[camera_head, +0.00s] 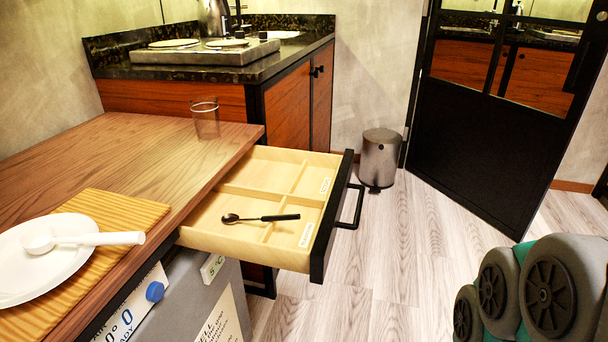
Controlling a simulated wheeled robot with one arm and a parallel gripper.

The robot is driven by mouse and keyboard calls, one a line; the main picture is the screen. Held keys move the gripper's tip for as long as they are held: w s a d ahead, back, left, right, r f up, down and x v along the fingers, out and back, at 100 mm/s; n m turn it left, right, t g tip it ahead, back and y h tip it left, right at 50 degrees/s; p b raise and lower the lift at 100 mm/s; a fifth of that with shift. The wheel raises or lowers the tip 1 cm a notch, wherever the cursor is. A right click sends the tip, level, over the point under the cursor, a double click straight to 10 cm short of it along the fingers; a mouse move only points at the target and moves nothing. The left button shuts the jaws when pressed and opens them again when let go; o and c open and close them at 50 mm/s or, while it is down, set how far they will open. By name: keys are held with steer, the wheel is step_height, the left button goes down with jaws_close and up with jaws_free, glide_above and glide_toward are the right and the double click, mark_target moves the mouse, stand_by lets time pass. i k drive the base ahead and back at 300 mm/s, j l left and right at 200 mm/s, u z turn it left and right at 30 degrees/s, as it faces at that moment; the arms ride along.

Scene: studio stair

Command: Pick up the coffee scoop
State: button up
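A white scoop (100,239) with a round bowl and a thick straight handle lies on a white plate (30,285) at the left; its handle points right, past the plate's rim. The plate rests on a ribbed wooden board (120,212) on the wooden counter. A small dark metal spoon or scoop (265,218) with a black handle lies in the open drawer, across a divider. I cannot tell for sure which of the two is the coffee scoop. My gripper is not in view; only grey and teal links of my arm show at the lower right.
The light wooden drawer (215,242) is pulled out, its black front and handle sticking out over the floor. A clear glass (206,118) stands near the counter's back edge. A metal bin (380,158) stands by the wall near a black door (478,130). The middle floor is clear.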

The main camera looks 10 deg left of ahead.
mark_target(39, 241)
steer(key=u, duration=2.15)
